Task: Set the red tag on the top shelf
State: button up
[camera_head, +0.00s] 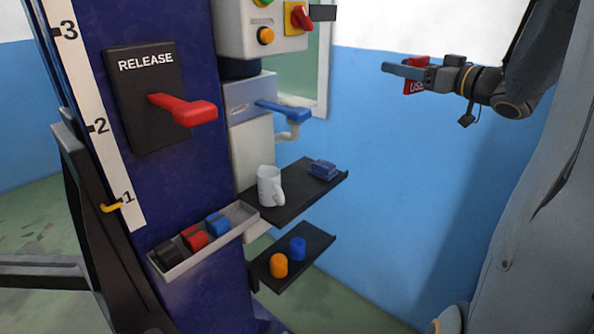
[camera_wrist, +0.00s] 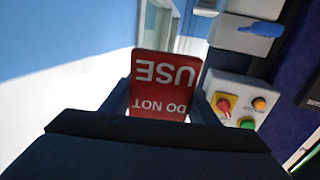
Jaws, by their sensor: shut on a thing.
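My gripper (camera_head: 405,72) is at the upper right in the head view, in front of the blue and white wall. It is shut on the red tag (camera_head: 416,88), which is held in the air. In the wrist view the red tag (camera_wrist: 160,85) stands between the two fingers and reads "DO NOT USE" upside down. The top shelf (camera_head: 292,208) is a dark tray at the middle of the head view, lower and to the left of my gripper. A white mug (camera_head: 269,186) stands on its left part and a blue block-like item (camera_head: 322,169) lies near its far right end.
A lower shelf (camera_head: 272,272) holds an orange and a blue cylinder. A grey tray (camera_head: 175,267) with black, red and blue pieces is at left. A red release lever (camera_head: 190,110) and blue lever (camera_head: 285,110) stick out from the column. Space right of the shelves is clear.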

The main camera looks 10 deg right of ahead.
jog(key=w+a+f+n+g+y+b, duration=0.15)
jog(key=w+a+f, duration=0.25)
jog(key=a+f, duration=0.7)
jog(key=w+a+f+n+g+y+b, duration=0.15)
jog(key=w+a+f, duration=0.35)
jog(key=a+f, duration=0.55)
jog(key=shift+t+y, duration=0.4)
jog(key=shift+t, duration=0.1)
jog(key=shift+s+a+f+b, duration=0.15)
jog(key=shift+a+f, duration=0.25)
jog(key=shift+f, duration=1.1)
jog(key=shift+a+f+b, duration=0.15)
jog(key=shift+a+f, duration=0.3)
jog(key=shift+f, duration=1.05)
jog(key=shift+s+a+f+b, duration=0.15)
jog(key=shift+a+f, duration=0.25)
jog(key=shift+f, duration=1.1)
jog(key=shift+w+f, duration=0.1)
jog(key=o, duration=0.7)
jog(key=shift+f, duration=0.1)
jog(key=o, duration=0.3)
jog(key=shift+o, duration=0.2)
